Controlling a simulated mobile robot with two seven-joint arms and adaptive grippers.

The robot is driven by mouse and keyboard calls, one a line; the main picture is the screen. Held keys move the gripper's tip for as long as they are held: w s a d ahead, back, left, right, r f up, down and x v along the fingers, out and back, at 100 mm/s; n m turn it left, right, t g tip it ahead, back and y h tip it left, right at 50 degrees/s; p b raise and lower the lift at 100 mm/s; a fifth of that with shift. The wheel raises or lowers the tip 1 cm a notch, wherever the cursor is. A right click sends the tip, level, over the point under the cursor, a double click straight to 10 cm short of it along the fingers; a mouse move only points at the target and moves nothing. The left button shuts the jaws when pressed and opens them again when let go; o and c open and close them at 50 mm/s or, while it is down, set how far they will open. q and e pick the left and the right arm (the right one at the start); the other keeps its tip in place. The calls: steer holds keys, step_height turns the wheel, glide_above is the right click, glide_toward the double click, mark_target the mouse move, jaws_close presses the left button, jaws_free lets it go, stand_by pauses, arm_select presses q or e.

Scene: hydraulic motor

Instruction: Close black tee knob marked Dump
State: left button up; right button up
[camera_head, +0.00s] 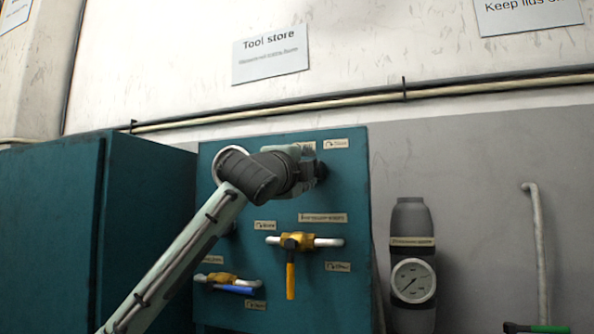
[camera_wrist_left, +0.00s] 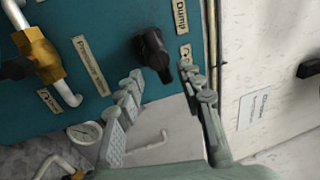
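The black tee knob (camera_wrist_left: 152,52) sits on the teal panel (camera_wrist_left: 110,22) beside the Dump label (camera_wrist_left: 180,16) in the left wrist view. Its bar is tilted, running from upper left to lower right. My left gripper (camera_wrist_left: 162,80) is open, and the lower end of the bar shows between its fingertips. I cannot tell whether they touch it. In the head view my left gripper (camera_head: 306,168) is at the panel's upper part and mostly hides the knob, with a dark bit (camera_head: 320,170) showing at its right. My right gripper is not in view.
Below on the panel are a yellow valve with an orange handle (camera_head: 290,265) and one with a blue handle (camera_head: 232,288). A grey cylinder with a gauge (camera_head: 412,280) stands to the right. A teal cabinet (camera_head: 50,240) stands at the left.

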arm_select(q)
steer(key=v, duration=1)
steer(key=shift+s+a, duration=0.25)
steer(key=shift+s, duration=0.1)
steer(key=shift+f, duration=0.1)
